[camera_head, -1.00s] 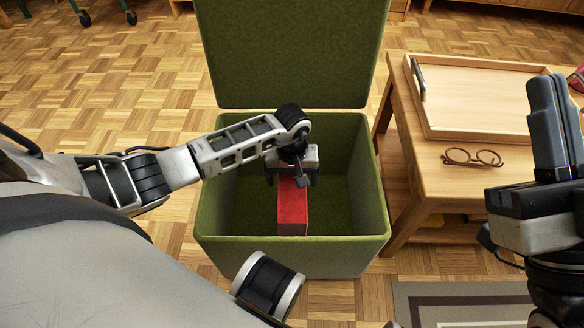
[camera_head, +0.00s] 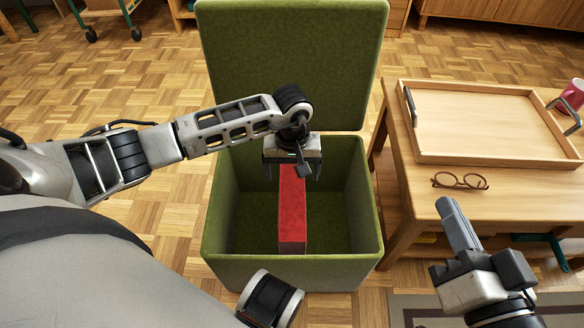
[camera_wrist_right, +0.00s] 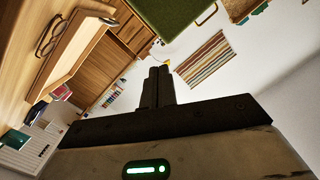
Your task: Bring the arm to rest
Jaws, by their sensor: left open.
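A red block-like object (camera_head: 292,215), perhaps a book, is inside the open green storage box (camera_head: 225,262) in the head view. Its far end is hidden by my left gripper. My left gripper (camera_head: 292,178) is open and hangs over the box, above the far part of the red object. I cannot tell whether its fingers touch it. My right gripper (camera_head: 450,212) is at the lower right of the head view, in front of the table. Its fingers also show in the right wrist view (camera_wrist_right: 158,88), close together with nothing between them.
The green lid (camera_head: 290,65) stands up behind the box. To the right is a wooden table (camera_head: 410,205) with a wooden tray (camera_head: 480,125), brown glasses (camera_head: 460,181) and a pink mug (camera_head: 571,95). A striped rug (camera_head: 405,308) lies at the lower right. The floor left of the box is clear.

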